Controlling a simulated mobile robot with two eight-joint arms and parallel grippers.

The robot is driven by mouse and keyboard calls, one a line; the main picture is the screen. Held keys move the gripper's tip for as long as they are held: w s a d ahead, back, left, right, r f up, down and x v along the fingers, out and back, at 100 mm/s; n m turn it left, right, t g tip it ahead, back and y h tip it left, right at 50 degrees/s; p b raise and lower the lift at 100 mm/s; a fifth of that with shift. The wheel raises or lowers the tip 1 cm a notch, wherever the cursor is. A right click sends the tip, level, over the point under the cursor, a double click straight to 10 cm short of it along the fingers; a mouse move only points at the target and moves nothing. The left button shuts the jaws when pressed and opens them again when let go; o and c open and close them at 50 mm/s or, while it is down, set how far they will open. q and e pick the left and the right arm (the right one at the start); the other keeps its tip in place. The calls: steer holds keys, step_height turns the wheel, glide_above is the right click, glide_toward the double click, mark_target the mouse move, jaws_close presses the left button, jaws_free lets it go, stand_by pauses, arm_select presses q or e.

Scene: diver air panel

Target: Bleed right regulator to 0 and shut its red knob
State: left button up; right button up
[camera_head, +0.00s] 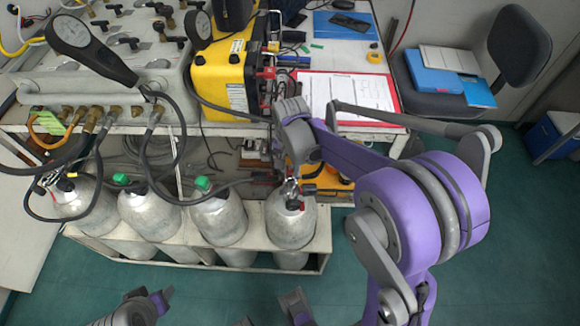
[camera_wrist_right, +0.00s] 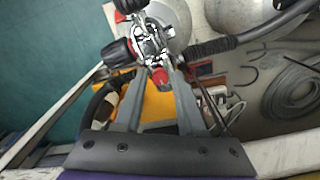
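The right regulator is a chrome fitting (camera_wrist_right: 150,42) on top of the rightmost silver cylinder (camera_head: 291,225). In the right wrist view, a red knob (camera_wrist_right: 160,77) sticks out of it towards me, and a black knob with a red ring (camera_wrist_right: 117,52) is at its left. My right gripper (camera_wrist_right: 159,70) is open, one finger on each side of the red knob; contact cannot be made out. In the head view, my right gripper (camera_head: 291,180) reaches down at this regulator and partly hides it.
Several other cylinders (camera_head: 219,220) stand left in the white rack (camera_head: 190,252), some with green knobs (camera_head: 203,184). Black hoses (camera_head: 180,110) loop around them. A yellow case (camera_head: 222,75) and red clipboard (camera_head: 345,76) lie on the bench behind. Green floor (camera_head: 100,285) is clear in front.

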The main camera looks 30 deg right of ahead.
mark_target(290, 171)
step_height(290, 171, up, 11)
steer(key=p, duration=0.1)
stand_by(0.6)
steer(key=shift+f, duration=0.1)
stand_by(1.7)
